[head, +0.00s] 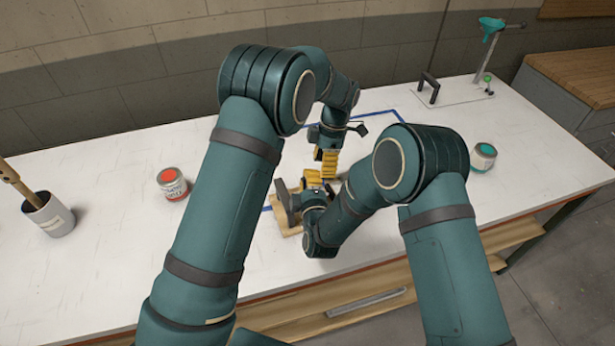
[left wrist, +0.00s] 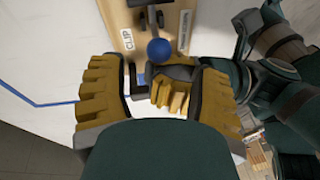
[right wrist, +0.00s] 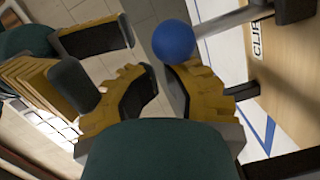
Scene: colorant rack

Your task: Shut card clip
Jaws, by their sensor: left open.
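The card clip stands on a wooden board (head: 289,228) labelled CLIP (left wrist: 128,40). Its lever ends in a blue ball (left wrist: 160,51), also in the right wrist view (right wrist: 173,40). In the head view the arms mostly hide the clip. My left gripper (head: 328,165) is open, its fingers spread wide in the left wrist view (left wrist: 160,80). My right gripper (right wrist: 158,82) is partly open, with a visible gap between its fingers. The ball shows just beyond its right fingertip; I cannot tell whether they touch. The right gripper's fingers also show between my left fingers.
A red-topped can (head: 173,184) and a grey cup (head: 48,214) stand at left. A teal-topped can (head: 483,157) stands at right. A stand with a teal handle (head: 491,30) is at back right. The white table (head: 130,260) is clear at front left. My grippers are crowded together.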

